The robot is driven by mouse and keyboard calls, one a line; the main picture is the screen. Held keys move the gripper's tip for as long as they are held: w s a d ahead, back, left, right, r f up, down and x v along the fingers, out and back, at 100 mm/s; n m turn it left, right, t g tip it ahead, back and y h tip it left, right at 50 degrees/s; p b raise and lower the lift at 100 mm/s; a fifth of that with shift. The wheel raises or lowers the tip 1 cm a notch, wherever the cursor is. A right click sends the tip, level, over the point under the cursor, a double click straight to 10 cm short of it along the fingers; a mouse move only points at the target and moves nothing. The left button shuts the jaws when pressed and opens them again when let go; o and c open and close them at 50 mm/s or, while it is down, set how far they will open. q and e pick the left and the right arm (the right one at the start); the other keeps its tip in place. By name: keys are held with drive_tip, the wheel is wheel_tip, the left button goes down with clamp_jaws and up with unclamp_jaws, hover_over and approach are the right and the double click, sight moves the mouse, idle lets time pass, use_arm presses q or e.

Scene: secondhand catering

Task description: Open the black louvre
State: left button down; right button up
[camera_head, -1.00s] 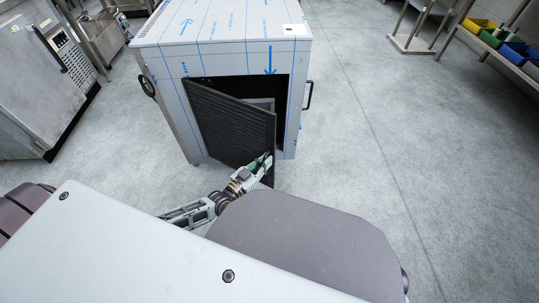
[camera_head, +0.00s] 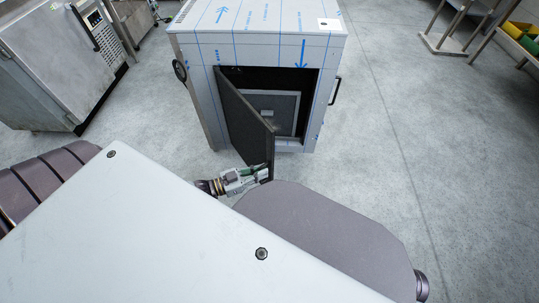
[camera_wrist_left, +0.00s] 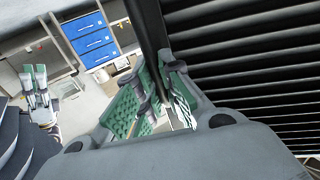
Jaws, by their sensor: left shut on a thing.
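The black louvre (camera_head: 245,122) is a dark slatted panel. It stands swung out from the front of the film-covered cabinet (camera_head: 200,100), with a wide opening beside it. My left gripper (camera_head: 262,172) is shut on the louvre's free edge near its lower corner. In the left wrist view the green-padded fingers of my left gripper (camera_wrist_left: 160,95) are around the dark edge, and the slats of the louvre (camera_wrist_left: 255,60) fill the right side.
Inside the cabinet is a grey panel (camera_head: 270,112). A black handle (camera_head: 336,90) is on the cabinet's right side. A steel unit (camera_head: 55,60) stands at the left. The floor (camera_head: 430,150) to the right is clear. Shelving with coloured bins (camera_head: 520,32) is at the far right.

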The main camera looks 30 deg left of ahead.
use_arm(q)
drive_tip(key=s+a+m+g+h, duration=0.6)
drive_tip(key=s+a+g, duration=0.1)
drive_tip(key=s+a, duration=0.6)
drive_tip(key=shift+s+a+r+m+g, duration=0.3)
drive_tip(key=shift+a+g, duration=0.1)
drive_tip(key=shift+a, duration=0.85)
use_arm(e)
drive_tip(key=shift+s+d+f, duration=0.15)
drive_tip(key=shift+s+f, duration=0.1)
drive_tip(key=shift+f, duration=0.05)
use_arm(q)
drive_tip(key=shift+w, duration=0.1)
use_arm(e)
drive_tip(key=shift+r, duration=0.1)
use_arm(q)
drive_tip(key=c, duration=1.6)
unclamp_jaws()
drive_tip(key=shift+o, duration=0.2)
drive_tip(key=shift+f, duration=0.1)
drive_tip(key=shift+s+a+f, duration=0.1)
drive_tip(key=shift+s+a, duration=0.05)
drive_tip(key=shift+s, duration=0.05)
